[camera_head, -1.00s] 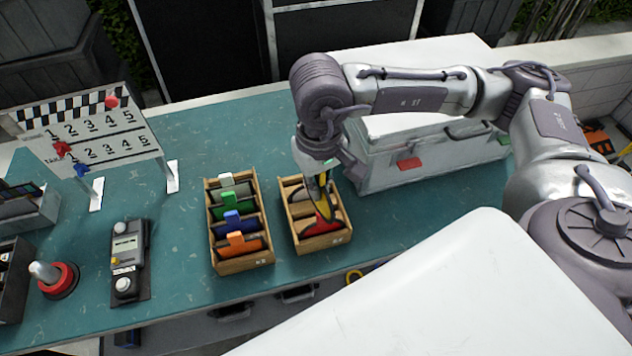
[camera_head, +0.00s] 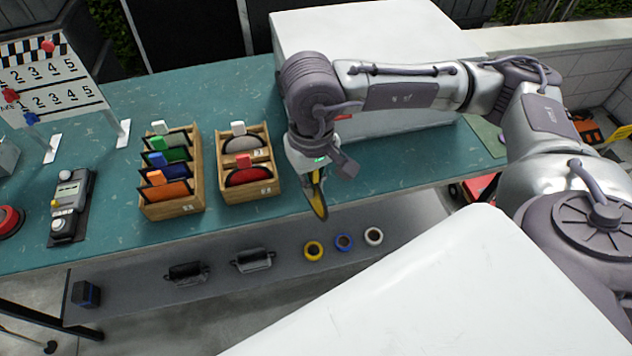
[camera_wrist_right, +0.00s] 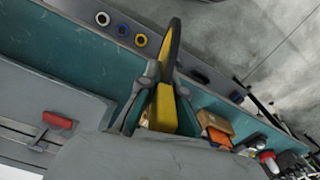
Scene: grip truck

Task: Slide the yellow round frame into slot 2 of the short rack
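The yellow round frame (camera_head: 319,203), with a dark disc edge, is held in my right gripper (camera_head: 315,176). It hangs roughly upright near the table's front edge, right of the short rack and apart from it. The right wrist view shows the yellow frame (camera_wrist_right: 165,108) between the two fingers of the gripper (camera_wrist_right: 160,88). The short wooden rack (camera_head: 251,192) holds a grey round frame with a white tab (camera_head: 238,128) at the back and a red round frame (camera_head: 247,177) at the front. My left gripper is out of view.
A longer wooden rack (camera_head: 174,209) with several tabbed rectangular frames stands left of the short rack. A large white case (camera_head: 380,45) stands behind my right arm. Tape rolls (camera_head: 344,242) lie on the lower shelf.

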